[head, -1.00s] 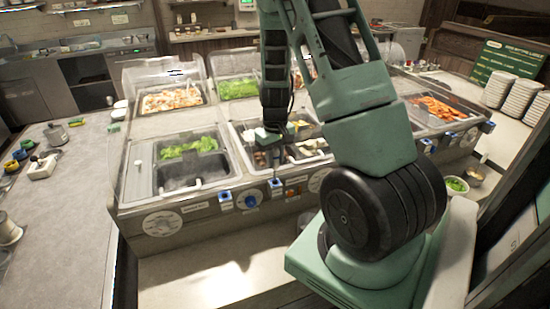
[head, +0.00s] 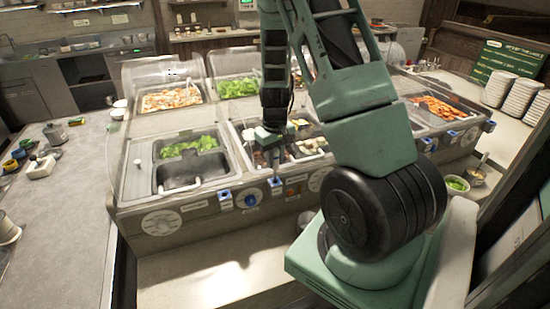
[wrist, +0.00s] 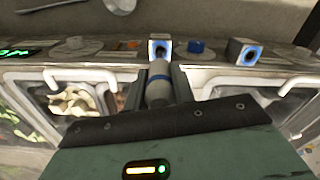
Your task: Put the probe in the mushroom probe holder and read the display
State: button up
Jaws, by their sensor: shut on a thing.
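My gripper (wrist: 158,90) is shut on the probe, a grey handle with a blue band (wrist: 158,78). In the head view my gripper (head: 271,145) hangs over the front edge of the wells, pointing down. A blue probe holder with a ring opening (wrist: 160,47) lies directly in line with the probe's far end in the wrist view; it shows on the front panel in the head view (head: 277,182). I cannot tell whether the tip is inside it. White mushroom pieces (wrist: 75,100) lie in the neighbouring well. Part of a green-lit display (wrist: 14,52) shows at the wrist view's left edge, unreadable.
Another blue holder (wrist: 243,52) and a blue knob (wrist: 200,46) sit on the same panel. A pan of green leaves (head: 188,146) is left of my gripper. White well handles (wrist: 82,75) stick out near it. The left counter (head: 75,205) has free room.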

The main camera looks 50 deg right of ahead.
aim_at(275, 170)
jog(key=shift+f+b, duration=2.15)
jog(key=shift+f, duration=0.4)
jog(key=shift+r, duration=0.15)
dwell(2.9)
jog(key=shift+r+p, duration=2.75)
jog(key=shift+r, duration=0.95)
